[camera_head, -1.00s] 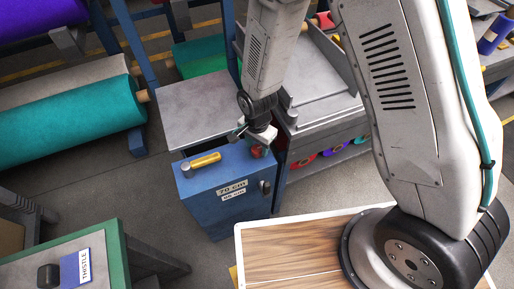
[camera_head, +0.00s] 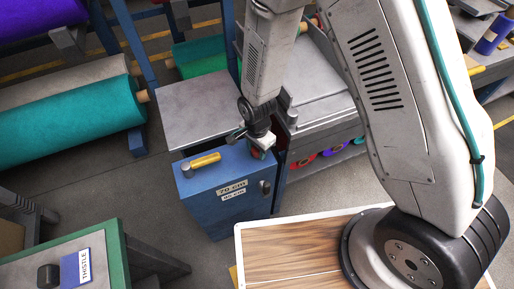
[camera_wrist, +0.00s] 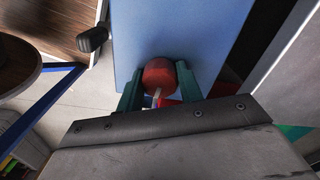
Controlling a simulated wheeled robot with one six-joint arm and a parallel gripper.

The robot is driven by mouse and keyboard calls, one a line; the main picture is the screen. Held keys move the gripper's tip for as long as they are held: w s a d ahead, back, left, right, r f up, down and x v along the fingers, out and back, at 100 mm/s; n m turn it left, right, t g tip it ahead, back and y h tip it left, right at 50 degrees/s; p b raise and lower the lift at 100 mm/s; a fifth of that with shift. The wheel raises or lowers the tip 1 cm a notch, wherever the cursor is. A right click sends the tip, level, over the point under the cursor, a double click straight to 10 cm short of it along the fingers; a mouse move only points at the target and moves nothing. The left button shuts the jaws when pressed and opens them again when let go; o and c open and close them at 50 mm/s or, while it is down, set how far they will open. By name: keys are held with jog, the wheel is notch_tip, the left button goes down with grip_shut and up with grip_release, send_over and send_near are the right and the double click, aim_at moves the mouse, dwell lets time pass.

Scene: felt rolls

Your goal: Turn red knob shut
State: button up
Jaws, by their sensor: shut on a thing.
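The red knob (camera_wrist: 159,74) is on top of the blue cabinet (camera_wrist: 182,30), near its edge. In the wrist view it sits between the two green fingers of my gripper (camera_wrist: 158,84), which are shut on its sides. A small pale pointer shows on the knob's near side. In the head view the knob (camera_head: 257,154) is partly hidden under my gripper (camera_head: 260,147), at the right end of the cabinet's blue top (camera_head: 226,163).
A dark latch (camera_head: 265,187) is on the cabinet front beside labels. A grey table (camera_head: 205,110) stands behind, and a grey machine (camera_head: 325,80) stands close on the right.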

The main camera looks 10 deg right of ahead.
jog(key=m, duration=0.7)
jog(key=shift+m, duration=0.3)
jog(key=m, duration=0.4)
jog(key=shift+f, duration=0.1)
jog(key=m, duration=0.4)
jog(key=shift+s, duration=0.1)
jog(key=o, duration=1)
jog(key=shift+o, duration=0.2)
